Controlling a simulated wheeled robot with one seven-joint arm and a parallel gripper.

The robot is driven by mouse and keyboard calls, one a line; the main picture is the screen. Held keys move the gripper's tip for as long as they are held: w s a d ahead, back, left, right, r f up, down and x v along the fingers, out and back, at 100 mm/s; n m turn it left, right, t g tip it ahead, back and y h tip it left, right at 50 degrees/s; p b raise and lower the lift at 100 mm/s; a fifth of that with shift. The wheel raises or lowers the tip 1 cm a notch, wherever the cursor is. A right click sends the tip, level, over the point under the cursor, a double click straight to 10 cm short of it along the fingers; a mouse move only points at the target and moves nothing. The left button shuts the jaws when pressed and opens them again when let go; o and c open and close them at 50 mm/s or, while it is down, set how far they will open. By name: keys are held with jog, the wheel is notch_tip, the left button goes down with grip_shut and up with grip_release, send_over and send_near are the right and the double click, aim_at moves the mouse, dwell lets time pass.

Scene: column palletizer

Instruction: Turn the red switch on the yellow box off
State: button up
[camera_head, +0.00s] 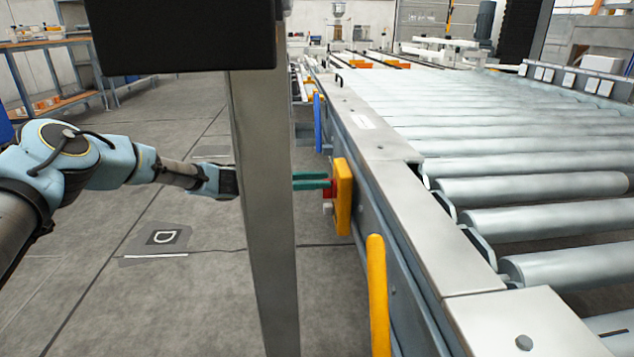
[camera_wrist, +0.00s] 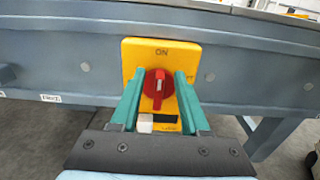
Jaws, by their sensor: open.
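The yellow box (camera_wrist: 188,57) is fixed to the side of the conveyor frame, and it also shows edge-on in the head view (camera_head: 343,196). The red switch (camera_wrist: 158,84) is on its face, below the word ON, with its handle upright. My gripper (camera_wrist: 157,80) is open, with one green finger on each side of the red switch. In the head view my gripper (camera_head: 330,181) reaches the box from the left, partly hidden behind a grey post. I cannot tell whether the fingers touch the switch.
The roller conveyor (camera_head: 400,250) fills the right side of the head view. A yellow curved bar (camera_head: 378,295) stands out from the frame nearer me, and a blue one (camera_head: 318,122) is farther off. A workbench (camera_head: 45,45) is at the back left.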

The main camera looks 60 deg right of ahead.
aim_at(335, 192)
grip_shut()
dwell(0.8)
jog(key=m, duration=0.3)
jog(key=shift+s+a+f+m+p, duration=0.1)
jog(key=shift+s+a+m+p, duration=0.1)
jog(key=shift+a+m+p, duration=0.15)
jog(key=m, duration=0.3)
jog(key=a+m, duration=0.1)
jog(key=m, duration=0.1)
jog(key=shift+s+f, duration=0.35)
jog(key=shift+f, duration=0.05)
jog(key=m+b, duration=0.1)
jog(key=m, duration=0.1)
jog(key=f+m, duration=0.1)
jog(key=m, duration=0.2)
jog(key=shift+s+a+m+b, duration=0.15)
jog(key=shift+m+b, duration=0.2)
jog(key=shift+b, duration=0.05)
jog(key=shift+f+m+b, duration=0.2)
jog(key=shift+m+b, duration=0.15)
jog(key=shift+m, duration=0.5)
jog(key=shift+f+m+b, duration=0.15)
jog(key=shift+m+b, duration=0.2)
jog(key=shift+m, duration=0.5)
